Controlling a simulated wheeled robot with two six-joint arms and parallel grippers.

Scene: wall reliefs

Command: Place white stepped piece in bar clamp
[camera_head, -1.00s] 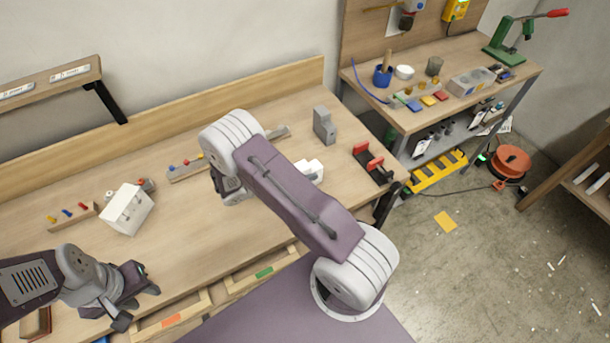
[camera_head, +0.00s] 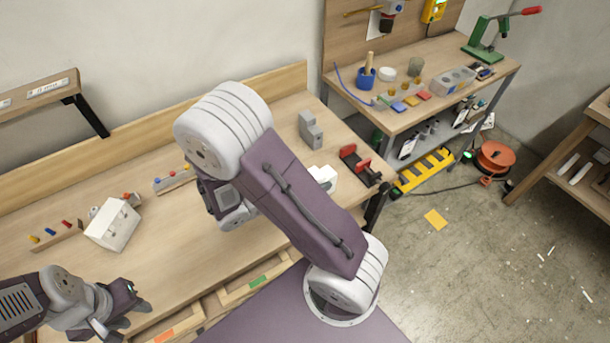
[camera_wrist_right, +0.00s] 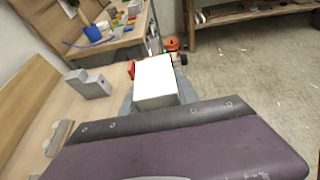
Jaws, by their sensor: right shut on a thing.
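The white stepped piece (camera_wrist_right: 155,78) is held in my right gripper (camera_wrist_right: 158,95), whose grey fingers show at either side of it in the right wrist view. In the head view the white piece (camera_head: 323,177) shows past my right arm, which hides that gripper. The bar clamp (camera_head: 360,165), black with red jaws, lies at the right end of the bench, just right of the white piece and apart from it. In the wrist view the clamp (camera_wrist_right: 131,68) is mostly hidden behind the white piece. My left gripper (camera_head: 130,320) is open and empty at the lower left.
A grey stepped block (camera_head: 311,131) stands behind the white piece. A white box (camera_head: 112,225) and a wooden strip with coloured pegs (camera_head: 50,237) are on the left of the bench. A second table (camera_head: 425,85) with tools stands to the right. The bench front has drawers.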

